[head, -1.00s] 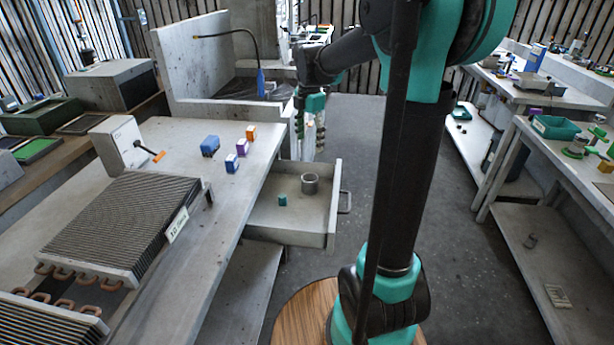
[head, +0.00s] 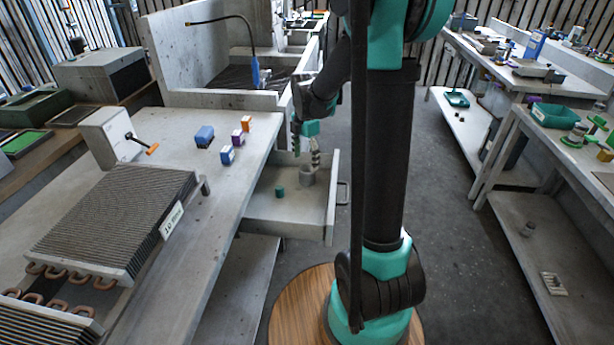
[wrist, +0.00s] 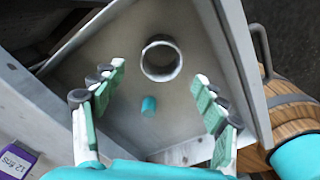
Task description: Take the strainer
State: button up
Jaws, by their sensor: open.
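A grey, open-topped cylindrical cup, which looks like the strainer (head: 308,177), stands in the open drawer. In the wrist view it is a round ring (wrist: 161,77) seen from above, and its bottom detail is unclear. My gripper (head: 305,152) hangs over the drawer with its fingers spread and nothing between them. In the wrist view the open fingers (wrist: 160,90) reach from both sides toward the strainer, which lies just beyond the tips. In the head view a finger partly overlaps the strainer's top.
A small teal cylinder (head: 280,191) stands in the drawer (head: 290,217) beside the strainer. Small boxes, including a blue one (head: 204,136), stand on the workbench (head: 232,172) to the left.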

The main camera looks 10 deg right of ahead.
aim_at(307, 168)
jog(key=shift+w+d+f, duration=0.1)
jog(key=shift+d+f, duration=0.05)
jog(key=shift+f, duration=1.2)
jog(key=shift+d+f, duration=0.1)
jog(key=shift+f, duration=1.25)
jog(key=c, duration=1.3)
jog(key=shift+c, duration=0.2)
notch_tip(307, 168, up, 20)
